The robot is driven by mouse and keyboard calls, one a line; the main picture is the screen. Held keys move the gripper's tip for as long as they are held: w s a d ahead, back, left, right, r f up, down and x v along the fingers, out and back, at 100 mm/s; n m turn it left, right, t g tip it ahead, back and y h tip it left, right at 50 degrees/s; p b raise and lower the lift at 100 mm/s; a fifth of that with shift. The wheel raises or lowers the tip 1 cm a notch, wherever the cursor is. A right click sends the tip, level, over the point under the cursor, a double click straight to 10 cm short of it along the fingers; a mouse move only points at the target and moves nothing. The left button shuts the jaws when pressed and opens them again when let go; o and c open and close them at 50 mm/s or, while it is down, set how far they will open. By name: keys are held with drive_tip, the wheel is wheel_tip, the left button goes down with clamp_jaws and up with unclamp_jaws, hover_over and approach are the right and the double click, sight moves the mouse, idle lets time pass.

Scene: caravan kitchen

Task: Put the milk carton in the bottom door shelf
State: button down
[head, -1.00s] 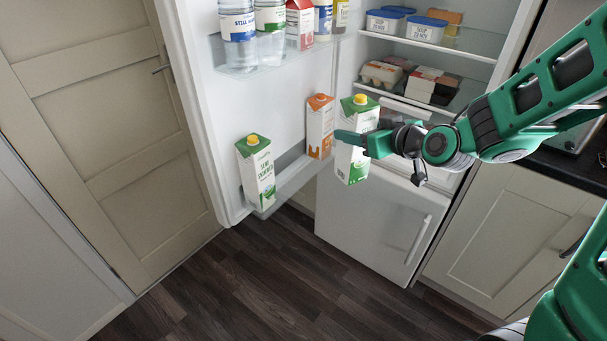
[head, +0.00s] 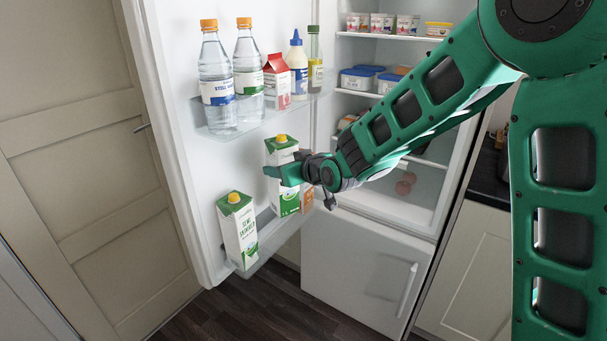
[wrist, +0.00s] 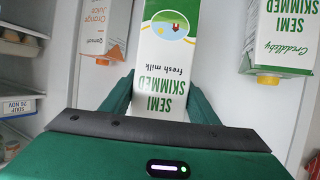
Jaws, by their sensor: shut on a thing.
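My gripper (head: 284,176) is shut on a green and white milk carton (head: 282,154) and holds it upright at the open fridge door. The wrist view shows this carton (wrist: 166,62) between my two fingers, its label reading semi skimmed fresh milk. The bottom door shelf (head: 258,260) lies below. A second semi skimmed carton (head: 238,236) stands in the shelf at the left. An orange juice carton (head: 307,199) is at the right, partly hidden behind the held carton and my wrist. I cannot tell whether the held carton's base touches the shelf.
The upper door shelf (head: 222,128) holds two water bottles (head: 216,85), a red-topped carton (head: 277,80) and smaller bottles. It sits above the held carton. The fridge interior at right holds tubs (head: 358,78). A closed freezer door (head: 350,265) is below. My arm covers much of the interior.

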sight(286, 200)
drive_tip(key=w+a, duration=0.2)
drive_tip(key=shift+a+r, duration=0.15)
drive_tip(key=shift+a, duration=0.25)
drive_tip(key=shift+w+a+f, duration=0.1)
drive_tip(key=shift+f, duration=0.25)
wheel_tip(286, 200, down, 10)
drive_tip(key=shift+f, duration=0.15)
drive_tip(key=shift+w+a+f, duration=0.1)
drive_tip(key=shift+w+f, duration=0.05)
drive_tip(key=shift+f, duration=0.1)
drive_tip(key=c, duration=0.7)
unclamp_jaws()
drive_tip(key=shift+f, duration=0.15)
drive_tip(key=v, duration=1.2)
